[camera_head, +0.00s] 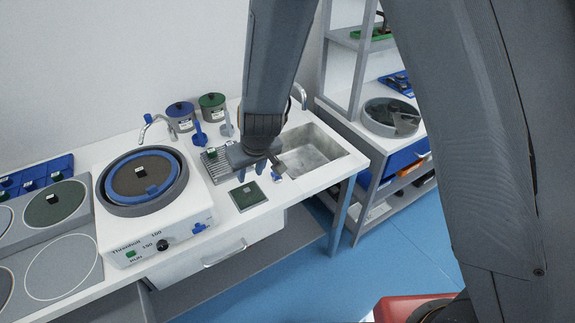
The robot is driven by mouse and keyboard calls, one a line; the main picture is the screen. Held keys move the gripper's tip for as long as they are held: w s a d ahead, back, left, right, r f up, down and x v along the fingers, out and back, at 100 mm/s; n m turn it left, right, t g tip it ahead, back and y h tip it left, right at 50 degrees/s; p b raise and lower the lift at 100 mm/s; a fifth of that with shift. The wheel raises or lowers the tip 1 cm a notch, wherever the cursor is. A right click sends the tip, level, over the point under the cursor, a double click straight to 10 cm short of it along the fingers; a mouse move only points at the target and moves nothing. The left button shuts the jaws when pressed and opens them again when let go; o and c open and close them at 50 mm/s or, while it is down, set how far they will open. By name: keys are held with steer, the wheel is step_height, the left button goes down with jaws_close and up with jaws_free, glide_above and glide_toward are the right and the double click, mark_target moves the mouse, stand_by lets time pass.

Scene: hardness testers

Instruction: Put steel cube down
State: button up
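My gripper (268,167) is at the lower end of my dark arm, over the white worktop just left of the sink. It is small and seen from above, and I cannot tell whether its fingers are open or shut or hold anything. A dark green square pad (251,201) lies on the worktop just below and left of the gripper. A small light block, possibly a steel cube (247,188), shows at the pad's upper edge. Similar small light blocks show on the round grinder disc (139,171) and on the dark green disc at left (52,198).
A white polishing machine (155,240) stands left of the pad. A steel sink (312,152) is right of the gripper. A ribbed rack (216,163), two lidded jars (212,108) and blue and white bottles stand behind. A shelf unit (365,155) is at right, across a gap.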

steer(key=s+d+r+m, duration=0.2)
steer(key=s+d+r, duration=0.2)
steer(key=d, duration=0.6)
steer(key=s+d+r+m+h, duration=0.1)
steer(key=s+d+r+m, duration=0.1)
steer(key=d, duration=0.7)
steer(key=s+d+r+m+g+h, duration=0.1)
steer(key=s+d+r, duration=0.4)
steer(key=d, duration=0.5)
steer(key=shift+s+d+r+m, duration=0.3)
steer(key=shift+r+m, duration=0.4)
steer(key=shift+r, duration=0.1)
step_height(320, 180, down, 10)
steer(key=g+b, duration=0.1)
steer(key=b, duration=0.7)
steer(key=shift+r+b, duration=0.15)
steer(key=shift+b, duration=0.15)
steer(key=shift+w+a, duration=0.1)
steer(key=shift+a, duration=0.05)
